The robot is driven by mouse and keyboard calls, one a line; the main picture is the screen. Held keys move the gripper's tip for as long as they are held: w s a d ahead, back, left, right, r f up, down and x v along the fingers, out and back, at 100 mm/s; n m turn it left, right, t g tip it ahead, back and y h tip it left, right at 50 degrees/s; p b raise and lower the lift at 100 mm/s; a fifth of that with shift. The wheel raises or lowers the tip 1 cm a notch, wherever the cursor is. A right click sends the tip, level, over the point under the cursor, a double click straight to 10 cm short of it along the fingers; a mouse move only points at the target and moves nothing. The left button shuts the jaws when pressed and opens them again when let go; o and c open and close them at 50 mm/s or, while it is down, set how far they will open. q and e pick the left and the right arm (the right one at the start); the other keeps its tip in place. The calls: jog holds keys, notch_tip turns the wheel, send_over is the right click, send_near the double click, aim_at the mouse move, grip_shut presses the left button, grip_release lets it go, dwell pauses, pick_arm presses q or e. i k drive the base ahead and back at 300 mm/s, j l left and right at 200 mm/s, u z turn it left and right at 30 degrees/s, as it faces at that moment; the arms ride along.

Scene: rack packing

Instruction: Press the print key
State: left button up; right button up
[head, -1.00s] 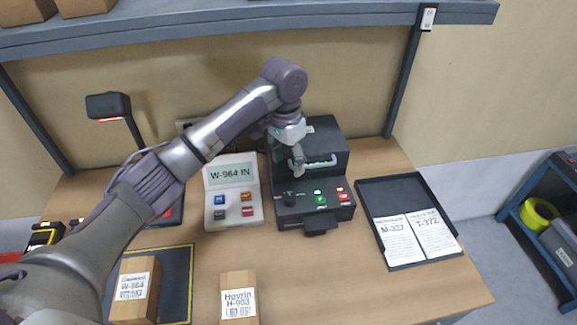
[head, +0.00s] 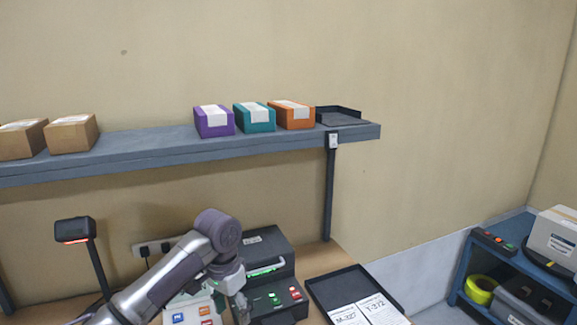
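The black printer (head: 267,252) stands on the bench at the bottom of the head view. Its green-lit slot, a green key (head: 273,298) and a red key (head: 295,293) show. The keypad (head: 180,309) with blue and orange keys is left of it, partly behind my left arm. My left gripper (head: 241,307) points down over the printer's front left, left of the green key. It hides the printer's knob. Whether its fingers are open or touch anything cannot be seen. My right gripper is out of view.
A black tray (head: 322,290) with two label sheets lies right of the printer. A scanner (head: 75,230) stands on the left. The shelf (head: 150,150) above holds brown, purple, teal and orange boxes and a dark tray. A blue cart (head: 460,285) stands at right.

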aim_at(275, 301)
jog(key=k, duration=1)
